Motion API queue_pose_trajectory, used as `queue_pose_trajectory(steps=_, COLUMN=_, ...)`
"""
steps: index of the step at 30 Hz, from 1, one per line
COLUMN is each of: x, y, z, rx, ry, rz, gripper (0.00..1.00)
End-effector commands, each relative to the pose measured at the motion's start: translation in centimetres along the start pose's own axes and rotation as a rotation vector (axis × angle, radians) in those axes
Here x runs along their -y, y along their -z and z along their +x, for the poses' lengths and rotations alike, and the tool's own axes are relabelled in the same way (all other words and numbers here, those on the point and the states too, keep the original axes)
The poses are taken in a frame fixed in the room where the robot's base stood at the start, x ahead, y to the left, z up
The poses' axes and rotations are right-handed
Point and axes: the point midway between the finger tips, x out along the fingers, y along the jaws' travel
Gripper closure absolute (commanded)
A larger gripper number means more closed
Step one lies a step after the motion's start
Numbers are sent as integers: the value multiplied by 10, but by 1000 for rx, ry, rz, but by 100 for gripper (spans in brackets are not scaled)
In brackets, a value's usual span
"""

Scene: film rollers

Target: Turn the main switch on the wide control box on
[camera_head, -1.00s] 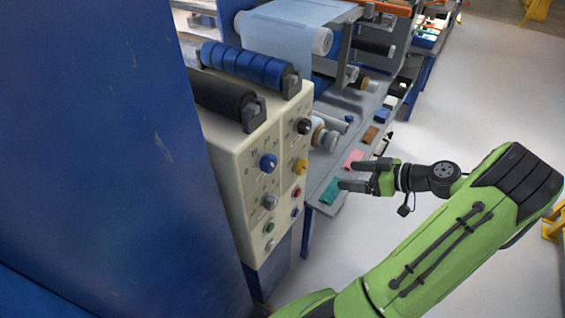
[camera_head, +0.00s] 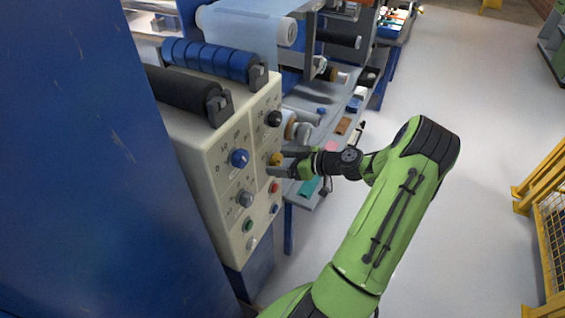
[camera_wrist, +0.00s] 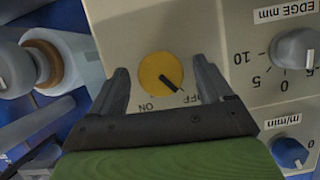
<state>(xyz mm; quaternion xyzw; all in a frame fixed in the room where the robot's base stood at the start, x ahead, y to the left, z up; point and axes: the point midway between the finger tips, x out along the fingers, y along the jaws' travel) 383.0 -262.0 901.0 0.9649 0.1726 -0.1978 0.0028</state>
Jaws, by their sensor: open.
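The wide control box (camera_head: 213,165) is cream, with knobs and buttons on its front panel. The main switch (camera_wrist: 160,74) is a round yellow knob with a dark pointer mark. In the wrist view its mark points toward the OFF label, and the ON label sits to the left of that. The switch also shows in the head view (camera_head: 275,159), partly behind a finger. My gripper (camera_wrist: 166,88) is open, with one finger on each side of the switch. The fingers appear apart from the knob; whether their tips touch the panel I cannot tell.
Around the switch sit a black knob (camera_head: 273,118), a blue knob (camera_head: 239,158), a grey knob (camera_head: 245,199) and a red button (camera_head: 274,187). Rollers (camera_head: 210,58) lie on top of the box. A bench with small items stands behind.

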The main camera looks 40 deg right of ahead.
Motion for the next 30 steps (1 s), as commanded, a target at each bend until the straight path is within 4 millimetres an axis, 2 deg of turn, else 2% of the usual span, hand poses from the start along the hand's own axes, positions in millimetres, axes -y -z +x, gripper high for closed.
queue_pose_trajectory(steps=6, x=0, y=0, z=0, rx=0, ry=0, rz=0, gripper=20)
queue_pose_trajectory(steps=17, x=0, y=0, z=0, rx=0, ry=0, rz=-1, gripper=76)
queue_pose_trajectory(steps=30, x=-1, y=2, z=0, rx=-2, ry=40, rz=92, gripper=77)
